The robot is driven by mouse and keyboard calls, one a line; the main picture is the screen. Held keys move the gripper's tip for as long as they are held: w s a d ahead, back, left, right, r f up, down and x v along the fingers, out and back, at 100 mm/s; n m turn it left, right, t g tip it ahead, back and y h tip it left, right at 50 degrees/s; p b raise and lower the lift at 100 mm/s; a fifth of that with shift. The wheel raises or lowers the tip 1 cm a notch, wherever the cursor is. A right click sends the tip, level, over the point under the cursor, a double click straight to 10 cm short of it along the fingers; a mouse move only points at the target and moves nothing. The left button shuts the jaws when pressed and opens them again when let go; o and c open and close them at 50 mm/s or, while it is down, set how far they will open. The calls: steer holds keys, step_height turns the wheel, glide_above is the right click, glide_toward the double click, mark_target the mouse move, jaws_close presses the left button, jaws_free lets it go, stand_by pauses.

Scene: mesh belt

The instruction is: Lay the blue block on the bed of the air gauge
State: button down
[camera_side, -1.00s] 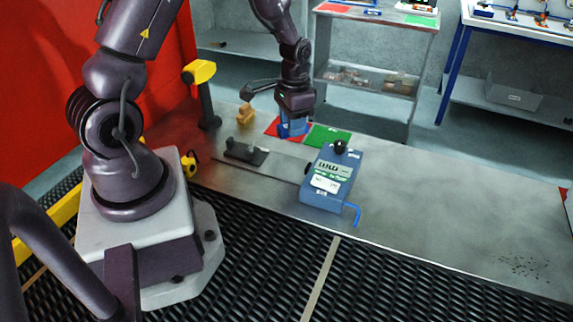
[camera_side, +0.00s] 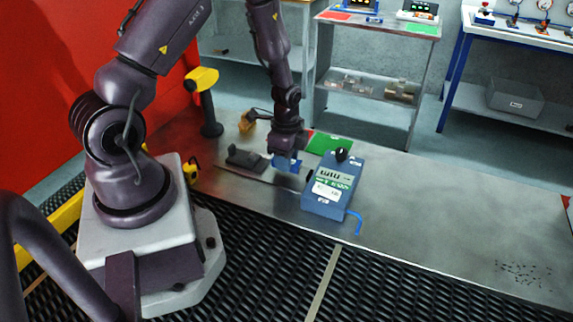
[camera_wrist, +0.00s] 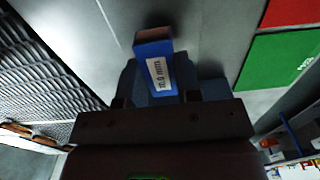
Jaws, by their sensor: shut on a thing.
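The blue block (camera_wrist: 153,62), labelled "10.0 mm", is held between the fingers of my gripper (camera_wrist: 165,92) in the wrist view. In the side view my gripper (camera_side: 286,160) points down with the block low over the metal bench; whether the block touches it, I cannot tell. A blue gauge box (camera_side: 331,186) with a lit display and black knob stands just right of the gripper. A low dark fixture (camera_side: 246,159) lies just left of the gripper. Which of these carries the gauge's bed is not clear.
A green mat (camera_side: 328,143) lies behind the gripper, beside a mostly hidden red mat in the side view. A yellow-topped post (camera_side: 204,90) and an orange-brown piece (camera_side: 247,122) stand to the left.

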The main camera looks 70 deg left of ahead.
steer(key=shift+f, duration=1)
steer(key=shift+f, duration=0.1)
steer(key=c, duration=0.8)
jaws_free()
steer(key=s+d+r+n+t, duration=0.15)
steer(key=d+r, duration=0.25)
steer(key=r, duration=0.9)
steer(key=s+d+r+n+t, duration=0.1)
steer(key=d+r+n, duration=0.25)
steer(key=r, duration=0.95)
steer(key=s+d+r+n+t, duration=0.3)
steer(key=s+d+r, duration=0.3)
steer(key=s+r, duration=0.2)
steer(key=shift+s+d+n, duration=0.4)
steer(key=shift+s+n, duration=0.05)
steer(key=shift+n, duration=0.05)
